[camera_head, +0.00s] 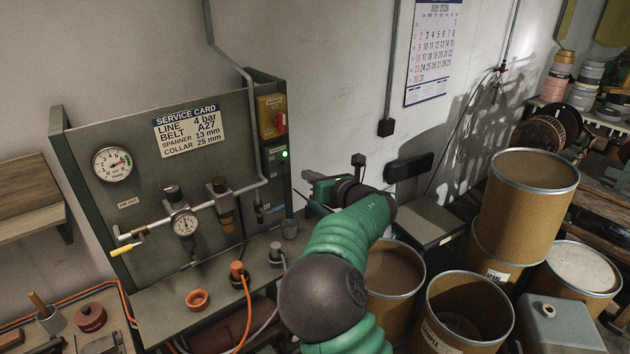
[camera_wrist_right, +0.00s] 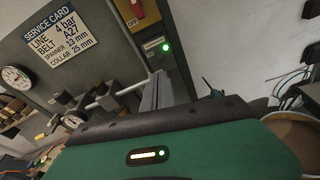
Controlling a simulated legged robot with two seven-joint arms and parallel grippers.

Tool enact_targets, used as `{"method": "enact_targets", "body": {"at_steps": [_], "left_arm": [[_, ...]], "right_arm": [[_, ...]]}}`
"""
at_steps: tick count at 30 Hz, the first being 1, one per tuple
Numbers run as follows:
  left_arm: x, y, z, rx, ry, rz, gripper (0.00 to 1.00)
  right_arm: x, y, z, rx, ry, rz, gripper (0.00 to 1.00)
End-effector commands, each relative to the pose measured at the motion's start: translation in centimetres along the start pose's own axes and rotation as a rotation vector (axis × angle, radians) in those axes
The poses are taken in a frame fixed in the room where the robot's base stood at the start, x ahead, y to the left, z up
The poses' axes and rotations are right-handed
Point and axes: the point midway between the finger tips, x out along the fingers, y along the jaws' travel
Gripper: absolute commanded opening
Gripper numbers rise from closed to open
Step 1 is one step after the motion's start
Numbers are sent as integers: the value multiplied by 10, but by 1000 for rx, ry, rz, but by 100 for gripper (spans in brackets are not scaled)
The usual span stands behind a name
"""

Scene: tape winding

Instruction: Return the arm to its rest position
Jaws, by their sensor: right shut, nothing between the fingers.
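My right arm (camera_head: 350,235), green with dark joints, reaches up from the bottom centre in the head view. Its gripper (camera_head: 305,198) is near the right edge of the grey service panel (camera_head: 140,200), partly hidden by its own wrist. In the right wrist view the grey fingers (camera_wrist_right: 157,92) are shut together with nothing between them. They point toward the panel, below the green light (camera_wrist_right: 166,47). My left gripper is in neither view.
The panel carries gauges, pipes, a red-handled switch (camera_head: 280,122) and a service card (camera_head: 189,128). An orange cup (camera_head: 197,300) and an orange hose plug (camera_head: 238,270) are on its shelf. Cardboard drums (camera_head: 528,205) crowd the right. A calendar (camera_head: 432,50) hangs behind.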

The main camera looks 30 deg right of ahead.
Motion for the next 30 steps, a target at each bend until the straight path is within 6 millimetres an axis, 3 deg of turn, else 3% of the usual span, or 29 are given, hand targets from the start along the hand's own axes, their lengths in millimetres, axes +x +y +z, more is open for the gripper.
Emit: {"method": "enact_targets", "body": {"at_steps": [16,18,20,23,24,27,30], "left_arm": [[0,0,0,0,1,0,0],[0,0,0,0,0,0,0],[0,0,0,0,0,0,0],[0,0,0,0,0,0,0],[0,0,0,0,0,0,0],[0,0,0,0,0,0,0],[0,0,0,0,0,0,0]], "right_arm": [[-1,0,0,8,0,-1,0],[-2,-6,-4,102,-12,-31,0],[-7,-19,-15,309,-34,-96,0],[-27,-38,-67,916,-77,-281,0],[-40,-35,-100,1204,-83,-378,0],[-78,0,-176,1762,-74,-623,0],[-124,50,-239,2138,-60,-888,0]]}}
